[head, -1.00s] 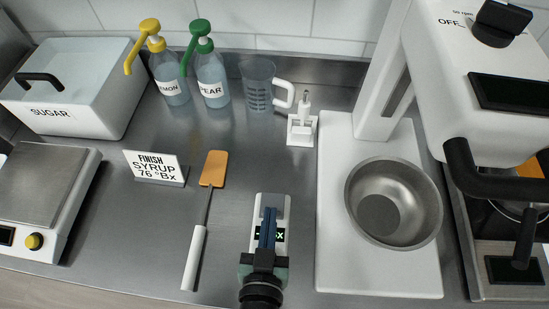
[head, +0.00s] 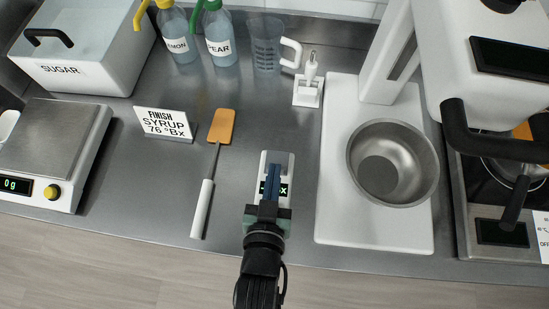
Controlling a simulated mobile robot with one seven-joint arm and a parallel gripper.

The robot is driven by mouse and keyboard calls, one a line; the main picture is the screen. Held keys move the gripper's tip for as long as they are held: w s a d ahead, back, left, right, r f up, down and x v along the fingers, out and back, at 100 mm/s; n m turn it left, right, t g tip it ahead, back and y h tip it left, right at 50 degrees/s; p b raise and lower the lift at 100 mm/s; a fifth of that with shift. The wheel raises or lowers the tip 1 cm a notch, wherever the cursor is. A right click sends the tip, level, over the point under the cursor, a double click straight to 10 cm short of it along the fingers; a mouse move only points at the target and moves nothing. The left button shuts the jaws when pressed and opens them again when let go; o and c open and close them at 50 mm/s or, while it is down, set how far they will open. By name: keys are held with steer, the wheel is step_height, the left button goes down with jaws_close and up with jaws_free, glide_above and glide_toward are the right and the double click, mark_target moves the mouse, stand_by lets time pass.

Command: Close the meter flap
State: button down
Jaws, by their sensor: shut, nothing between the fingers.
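The meter (head: 285,168) is a small white and grey device near the front of the steel counter, with green digits on a dark display. My gripper (head: 272,170) is over it, with its blue fingers together and nothing between them. The fingers and the gripper body cover the middle and near end of the meter and part of its display. I cannot make out the flap clearly or tell its position. I cannot tell whether the fingertips touch the meter.
An orange spatula (head: 221,126) with a white handle lies to the left, near the syrup sign (head: 163,122). A white stand base (head: 335,210) with a steel bowl (head: 392,165) is to the right. A small white dispenser (head: 307,92) stands behind. Bare counter lies between.

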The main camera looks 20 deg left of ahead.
steer(key=r+p, duration=0.1)
steer(key=r, duration=0.2)
steer(key=shift+w+r, duration=0.1)
steer(key=shift+w, duration=0.1)
steer(key=b, duration=0.4)
glide_toward(286, 172)
steer(key=shift+s+a+r, duration=0.25)
steer(key=shift+s+a, duration=0.25)
steer(key=shift+s+a+r, duration=0.3)
steer(key=shift+s+a, duration=0.2)
steer(key=shift+s, duration=0.05)
steer(key=shift+s+d, duration=0.1)
steer(key=shift+s, duration=0.4)
steer(key=w+d+r+m+t, duration=0.1)
steer(key=w+r+t, duration=0.2)
steer(key=w+r, duration=0.85)
steer(key=w+r+t, duration=0.4)
steer(key=w+r, duration=0.3)
steer(key=r, duration=0.9)
steer(key=s+d+r+t+h, duration=0.1)
steer(key=s+d+r+t, duration=0.1)
steer(key=r, duration=1.4)
steer(key=s+d+r+m+t+h, duration=0.1)
steer(key=s+d+r+t+h, duration=0.1)
steer(key=r, duration=1.3)
steer(key=s+d+t, duration=0.1)
steer(key=t, duration=0.1)
steer(key=shift+s+r+t, duration=0.25)
steer(key=shift+r+t, duration=0.05)
steer(key=shift+r, duration=0.1)
